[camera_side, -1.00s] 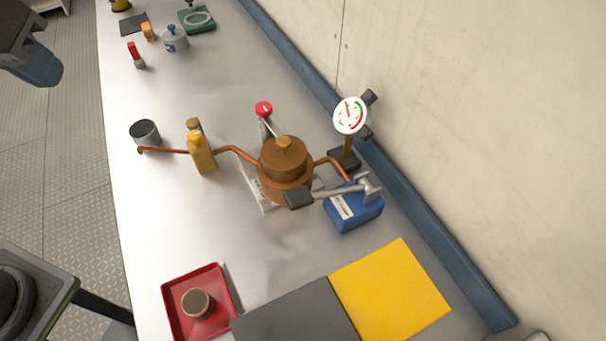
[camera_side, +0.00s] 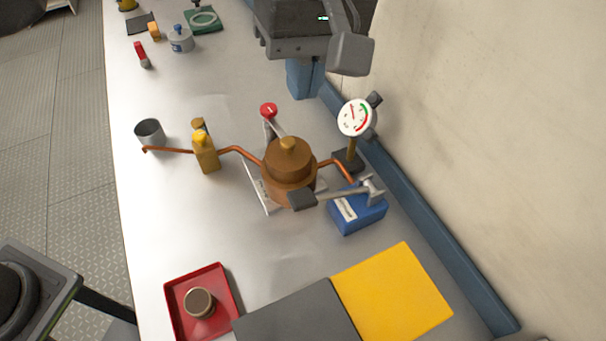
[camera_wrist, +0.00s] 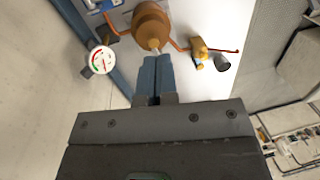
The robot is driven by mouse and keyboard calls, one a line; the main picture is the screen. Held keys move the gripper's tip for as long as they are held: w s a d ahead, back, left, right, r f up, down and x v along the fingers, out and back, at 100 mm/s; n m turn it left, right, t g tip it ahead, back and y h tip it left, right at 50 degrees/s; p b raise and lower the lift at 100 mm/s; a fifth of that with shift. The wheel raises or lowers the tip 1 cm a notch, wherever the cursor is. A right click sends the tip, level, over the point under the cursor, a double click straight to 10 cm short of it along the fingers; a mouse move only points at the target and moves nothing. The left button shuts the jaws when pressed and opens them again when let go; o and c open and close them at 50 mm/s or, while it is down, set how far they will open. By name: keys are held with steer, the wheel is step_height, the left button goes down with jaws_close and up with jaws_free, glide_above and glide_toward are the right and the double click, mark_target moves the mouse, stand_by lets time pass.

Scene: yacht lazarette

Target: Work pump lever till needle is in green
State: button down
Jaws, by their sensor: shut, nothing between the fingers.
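The copper-brown pump body (camera_side: 289,172) stands on a silver base mid-bench, copper pipes on either side. Its lever has a red knob (camera_side: 268,110) and rises behind the body. The white round gauge (camera_side: 356,117) stands to the right on a post, with a green arc on its right side. Its thin needle is too small to read surely; it seems to lie outside the green. The gauge also shows in the wrist view (camera_wrist: 101,60). My gripper (camera_side: 304,92) is shut and empty, above and behind the pump, apart from the lever. Its blue fingers (camera_wrist: 154,75) point toward the pump in the wrist view.
A blue box (camera_side: 357,212) with a metal handled tool (camera_side: 340,193) on it sits close right of the pump. A red tray (camera_side: 222,272) is in front. A wall runs along the right.

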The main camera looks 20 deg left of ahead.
mark_target(299, 197)
steer(key=d+f, duration=0.1)
steer(key=s+d, duration=0.1)
steer(key=d, duration=0.1)
steer(key=shift+s+f+n+y, duration=0.2)
steer(key=shift+f+n+y, duration=0.1)
steer(key=shift+f, duration=0.1)
steer(key=f, duration=0.4)
steer(key=s+a+f, duration=0.1)
steer(key=f, duration=0.8)
steer(key=shift+s+a+f, duration=0.35)
steer(key=shift+s+a, duration=0.05)
